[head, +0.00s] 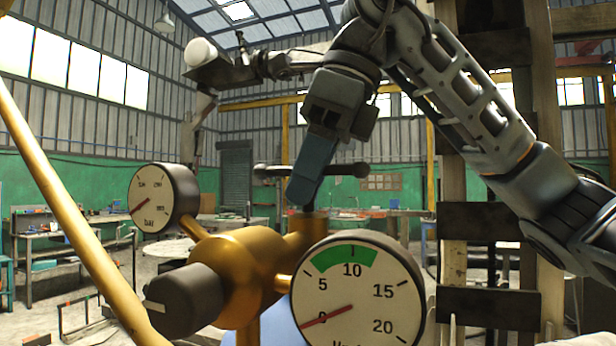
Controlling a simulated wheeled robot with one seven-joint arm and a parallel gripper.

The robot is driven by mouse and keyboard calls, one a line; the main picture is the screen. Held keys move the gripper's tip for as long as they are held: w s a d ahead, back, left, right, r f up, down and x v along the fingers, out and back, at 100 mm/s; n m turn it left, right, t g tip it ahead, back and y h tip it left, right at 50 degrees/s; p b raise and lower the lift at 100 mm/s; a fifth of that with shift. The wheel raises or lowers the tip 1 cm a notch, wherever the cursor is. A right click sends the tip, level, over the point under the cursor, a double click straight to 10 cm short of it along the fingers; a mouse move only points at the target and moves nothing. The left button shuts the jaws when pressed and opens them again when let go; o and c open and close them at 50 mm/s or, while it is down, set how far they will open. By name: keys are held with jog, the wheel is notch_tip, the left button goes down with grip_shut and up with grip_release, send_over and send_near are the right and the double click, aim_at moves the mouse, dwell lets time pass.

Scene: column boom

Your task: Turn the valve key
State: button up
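The valve key is a dark T-shaped handle (347,171) standing on top of a brass valve body (245,265). Its crossbar runs left to right, with rounded ends showing on both sides of my gripper. My gripper (302,195) points down with a blue finger in front of the middle of the crossbar, hiding the centre. Only one finger face shows, so I cannot tell whether it is closed or touching the key. A large round gauge (385,290) in front has a green band around 10, and its red needle points at 0.
A smaller bar gauge (163,198) stands at the left of the valve. A dark knob (190,302) with a white mark sticks out at the front left. A yellow pipe (75,215) slants across the left. Workbenches stand far behind, and a wooden post (452,200) rises right of the valve.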

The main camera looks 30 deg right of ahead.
grip_shut()
jog(key=shift+n, duration=0.3)
jog(key=n+g+y+b, duration=0.1)
jog(key=n, duration=0.2)
jog(key=shift+n, duration=0.4)
jog(key=n+g, duration=0.2)
jog(key=n, duration=0.2)
jog(key=n+g, duration=0.1)
jog(key=n, duration=0.1)
jog(key=n+p, duration=0.1)
jog(key=n, duration=0.2)
jog(key=shift+r+g, duration=0.1)
jog(key=shift+g, duration=0.3)
jog(key=n+g+h, duration=0.1)
jog(key=n, duration=0.3)
jog(key=shift+n, duration=0.3)
